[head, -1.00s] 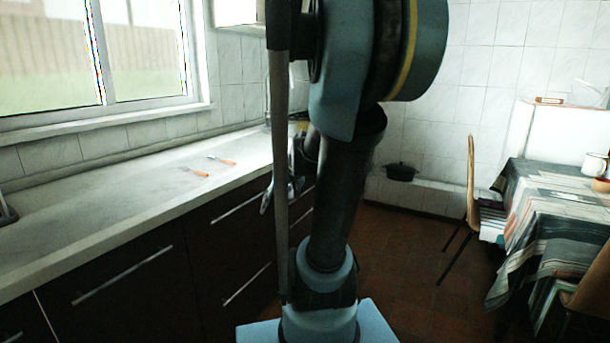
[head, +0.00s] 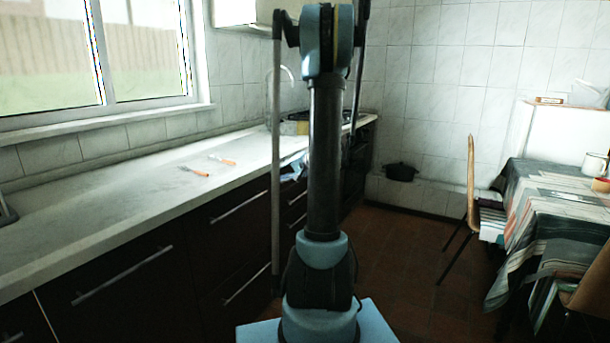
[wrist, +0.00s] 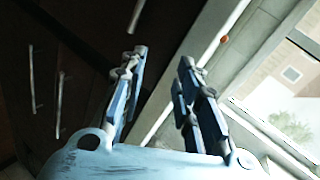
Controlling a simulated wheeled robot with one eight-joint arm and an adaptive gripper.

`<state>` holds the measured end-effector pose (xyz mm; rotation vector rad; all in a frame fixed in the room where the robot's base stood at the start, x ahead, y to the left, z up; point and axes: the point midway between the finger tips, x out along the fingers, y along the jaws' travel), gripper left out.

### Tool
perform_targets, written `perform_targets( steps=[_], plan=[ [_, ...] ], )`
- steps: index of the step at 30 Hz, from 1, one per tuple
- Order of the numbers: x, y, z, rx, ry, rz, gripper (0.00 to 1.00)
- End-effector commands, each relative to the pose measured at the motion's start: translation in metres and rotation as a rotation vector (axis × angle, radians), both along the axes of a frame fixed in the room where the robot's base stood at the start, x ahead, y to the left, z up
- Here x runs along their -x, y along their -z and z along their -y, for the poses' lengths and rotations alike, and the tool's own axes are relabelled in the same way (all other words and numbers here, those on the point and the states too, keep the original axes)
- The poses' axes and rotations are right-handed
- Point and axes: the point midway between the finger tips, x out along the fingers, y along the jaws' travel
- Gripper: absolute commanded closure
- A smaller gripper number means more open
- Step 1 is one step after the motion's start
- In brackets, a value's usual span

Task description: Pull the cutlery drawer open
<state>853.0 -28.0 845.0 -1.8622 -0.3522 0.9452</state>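The dark drawer fronts (head: 205,245) stand under the pale counter, with long metal bar handles; an upper handle (head: 240,207) and a lower handle (head: 246,285) show in the head view. All fronts in view look shut; I cannot tell which is the cutlery drawer. In the wrist view, one bar handle (wrist: 135,16) lies beyond the left finger, and two more handles stand at the far left. My gripper (wrist: 163,62) is open and empty, its fingers apart and not touching a handle. In the head view, my arm mostly hides it; a bluish part shows by the counter edge.
Two orange-handled utensils (head: 194,171) lie on the counter (head: 110,215). A dark pot (head: 401,172) is on a low ledge at the back. A chair (head: 471,180) and a cloth-covered table (head: 545,200) stand at the right. Floor between is clear.

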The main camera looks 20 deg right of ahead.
Motion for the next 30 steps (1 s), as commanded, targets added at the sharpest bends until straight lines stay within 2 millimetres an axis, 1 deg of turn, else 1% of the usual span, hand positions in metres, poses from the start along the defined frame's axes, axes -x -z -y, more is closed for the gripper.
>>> perform_targets(
  steps=[1, 6, 11, 15, 22, 25, 30],
  plan=[
    [-0.011, 0.003, 0.010, -0.025, 0.017, 0.013, 0.70],
    [-0.044, 0.013, 0.039, -0.115, 0.072, 0.061, 0.70],
    [-0.070, 0.025, 0.069, -0.199, 0.124, 0.108, 0.70],
    [-0.089, 0.038, 0.098, -0.273, 0.168, 0.151, 0.70],
    [-0.110, 0.066, 0.148, -0.390, 0.244, 0.222, 0.70],
    [-0.116, 0.079, 0.169, -0.441, 0.276, 0.254, 0.70],
    [-0.120, 0.104, 0.207, -0.526, 0.331, 0.309, 0.70]
  ],
)
